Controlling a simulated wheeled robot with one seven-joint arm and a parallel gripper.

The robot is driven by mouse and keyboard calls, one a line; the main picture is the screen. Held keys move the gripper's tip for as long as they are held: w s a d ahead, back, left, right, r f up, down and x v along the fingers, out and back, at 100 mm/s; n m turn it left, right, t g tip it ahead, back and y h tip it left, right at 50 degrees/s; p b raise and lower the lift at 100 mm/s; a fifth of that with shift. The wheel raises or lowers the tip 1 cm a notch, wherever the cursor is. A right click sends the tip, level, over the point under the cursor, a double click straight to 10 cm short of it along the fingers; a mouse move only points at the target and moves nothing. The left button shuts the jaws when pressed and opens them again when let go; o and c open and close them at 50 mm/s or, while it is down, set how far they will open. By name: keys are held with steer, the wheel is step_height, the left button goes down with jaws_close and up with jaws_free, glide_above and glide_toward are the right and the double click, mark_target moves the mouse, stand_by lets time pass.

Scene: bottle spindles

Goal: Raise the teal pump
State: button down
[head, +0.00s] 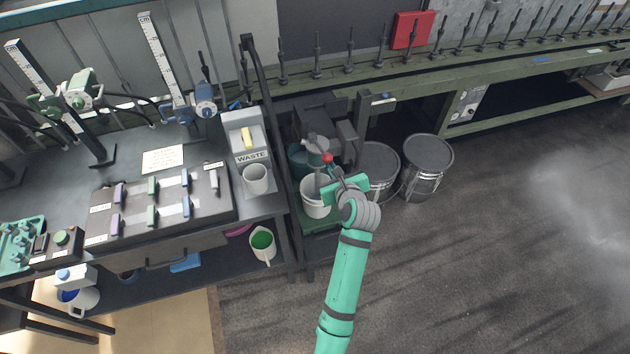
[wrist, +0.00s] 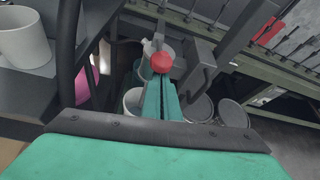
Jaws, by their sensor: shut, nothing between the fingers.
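My gripper (head: 337,184) is shut with nothing held. Its teal fingers (wrist: 161,96) lie together in the wrist view. A red ball knob (head: 327,158) is just beyond the fingertips; the wrist view also shows the knob (wrist: 162,62), and I cannot tell whether they touch. Behind the knob is a grey machine head (head: 317,142). A teal rounded part (head: 297,160), perhaps the teal pump, is mostly hidden behind it. A white bucket (head: 313,199) stands below, partly covered by my gripper; its rim shows in the wrist view (wrist: 132,99).
A dark post (head: 272,115) stands left of my gripper. The bench holds a grey cup (head: 256,180), a waste box (head: 246,140), and green (head: 80,90) and blue (head: 205,105) pumps on stands. Dark drums (head: 427,165) stand right. The floor farther right is clear.

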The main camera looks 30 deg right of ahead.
step_height(320, 180, up, 12)
steer(key=shift+f, duration=0.2)
steer(key=shift+w+r, duration=0.1)
stand_by(0.3)
step_height(320, 180, down, 5)
steer(key=v, duration=1)
steer(key=shift+s+d+r, duration=0.15)
steer(key=shift+s+d, duration=0.15)
steer(key=shift+s, duration=0.05)
